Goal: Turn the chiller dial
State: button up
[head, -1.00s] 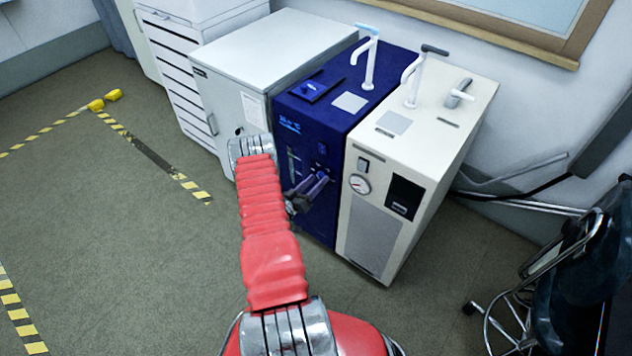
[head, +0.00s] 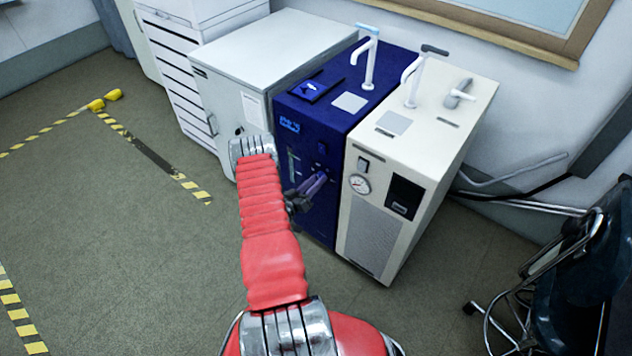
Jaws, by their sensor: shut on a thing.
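The chiller is the dark blue box (head: 345,130) in the middle of the head view, with a lit blue display (head: 290,125) at the upper left of its front. My gripper (head: 318,180) is at the front face of the chiller, below a small dark switch. It is shut on the chiller dial, which my jaws hide. The dial's angle cannot be read. A small panel (head: 311,88) on the chiller's top shows a white mark.
A cream unit (head: 375,225) with a gauge stands close on the chiller's right, and a grey cabinet (head: 265,55) on its left. A dark wheeled chair (head: 575,280) is at the lower right. Floor at left is free, with yellow-black tape.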

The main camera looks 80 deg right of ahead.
jog(key=shift+m, duration=0.5)
jog(key=m, duration=1)
jog(key=shift+s+a+m, duration=0.1)
jog(key=shift+s+m, duration=0.1)
jog(key=shift+m, duration=0.2)
jog(key=o, duration=1)
jog(key=v, duration=1.3)
jog(key=shift+w+a, duration=0.2)
jog(key=shift+a, duration=0.15)
